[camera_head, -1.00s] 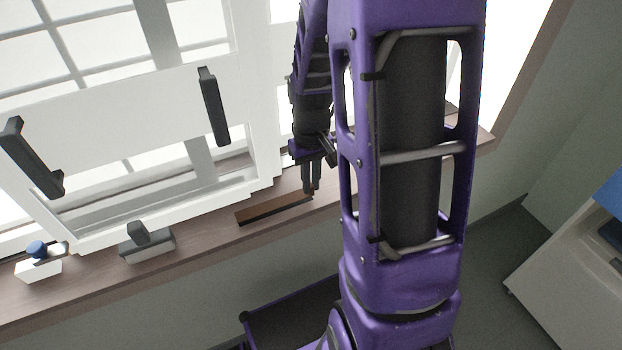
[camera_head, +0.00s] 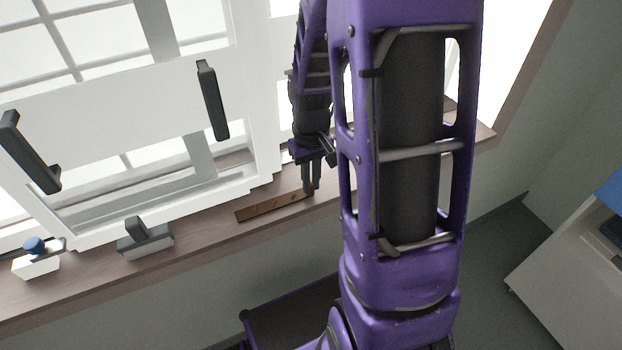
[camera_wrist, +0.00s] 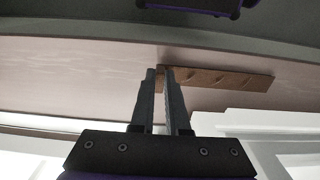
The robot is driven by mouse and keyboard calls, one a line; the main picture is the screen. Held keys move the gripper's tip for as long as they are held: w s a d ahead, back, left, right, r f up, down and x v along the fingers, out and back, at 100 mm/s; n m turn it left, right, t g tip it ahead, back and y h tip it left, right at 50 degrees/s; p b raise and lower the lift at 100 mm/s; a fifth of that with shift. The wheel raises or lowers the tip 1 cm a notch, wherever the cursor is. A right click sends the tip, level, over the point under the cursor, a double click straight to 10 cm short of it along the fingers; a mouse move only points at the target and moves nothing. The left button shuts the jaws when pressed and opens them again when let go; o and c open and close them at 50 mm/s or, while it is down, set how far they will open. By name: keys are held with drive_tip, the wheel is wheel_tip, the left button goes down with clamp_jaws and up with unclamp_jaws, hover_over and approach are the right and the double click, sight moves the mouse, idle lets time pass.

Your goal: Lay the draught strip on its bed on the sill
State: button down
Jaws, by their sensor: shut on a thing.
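The draught strip, a long flat brown bar with several small marks on its face (camera_head: 270,207), shows along the wooden sill (camera_head: 205,245). In the wrist view the strip (camera_wrist: 235,79) reaches out to the right from my fingertips. My gripper (camera_head: 312,190) points down and is shut on the strip at one end; it also shows in the wrist view (camera_wrist: 160,72). The strip lies low along the sill, but I cannot tell whether it touches the surface. I cannot make out the bed as separate from the strip.
The white window frame with dark handles (camera_head: 213,100) and (camera_head: 30,152) stands behind the sill. A grey block with a dark grip (camera_head: 146,243) and a white block with a blue knob (camera_head: 38,262) stand on the sill to the left. A white cabinet (camera_head: 570,250) is at right.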

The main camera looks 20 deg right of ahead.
drive_tip(key=shift+f, duration=0.3)
drive_tip(key=c, duration=0.8)
unclamp_jaws()
drive_tip(key=shift+c, duration=0.2)
drive_tip(key=shift+r, duration=0.1)
wheel_tip(320, 180, up, 21)
drive_tip(key=p, duration=0.7)
drive_tip(key=shift+r, duration=0.15)
